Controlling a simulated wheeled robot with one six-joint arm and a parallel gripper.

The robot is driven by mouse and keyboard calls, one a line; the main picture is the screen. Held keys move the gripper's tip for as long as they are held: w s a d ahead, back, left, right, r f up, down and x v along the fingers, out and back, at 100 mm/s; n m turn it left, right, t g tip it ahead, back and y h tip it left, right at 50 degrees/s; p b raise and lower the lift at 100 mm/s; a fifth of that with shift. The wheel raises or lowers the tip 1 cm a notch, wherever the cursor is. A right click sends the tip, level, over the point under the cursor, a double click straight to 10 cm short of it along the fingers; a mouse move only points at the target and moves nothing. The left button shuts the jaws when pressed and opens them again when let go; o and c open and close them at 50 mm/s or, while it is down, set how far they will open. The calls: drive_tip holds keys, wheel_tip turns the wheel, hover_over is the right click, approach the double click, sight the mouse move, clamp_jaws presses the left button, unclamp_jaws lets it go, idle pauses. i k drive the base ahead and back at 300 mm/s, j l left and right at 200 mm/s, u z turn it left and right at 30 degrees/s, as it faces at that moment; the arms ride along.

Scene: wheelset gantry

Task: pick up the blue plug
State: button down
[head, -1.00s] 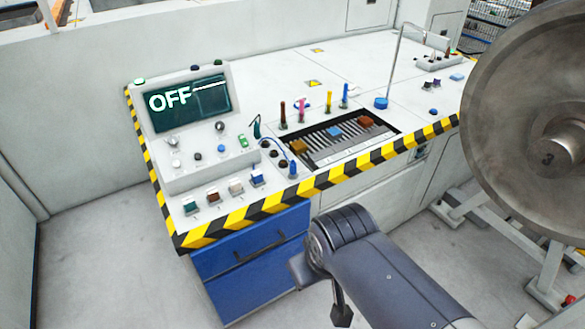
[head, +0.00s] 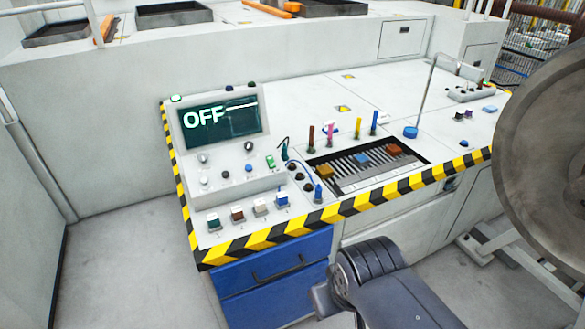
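The blue plug (head: 318,193) stands upright on the white console near its striped front edge, right of a small group of dark round sockets (head: 299,176). A thin blue cable (head: 303,164) runs from it up and back toward a dark green upright piece (head: 285,148). Whether the plug sits in a socket is too small to tell. My gripper's fingers are not visible.
A screen reading OFF (head: 221,121) stands left on the console (head: 300,88). Coloured upright pegs (head: 358,129) stand behind a slotted tray (head: 333,187) right of the plug. A thin metal post (head: 427,95) rises farther right. A large steel wheel (head: 545,150) blocks the right side.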

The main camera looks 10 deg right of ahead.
sight(318, 189)
drive_tip(key=i+l, duration=0.15)
drive_tip(key=i, duration=0.35)
drive_tip(key=i+l+u, duration=0.1)
drive_tip(key=i, duration=0.45)
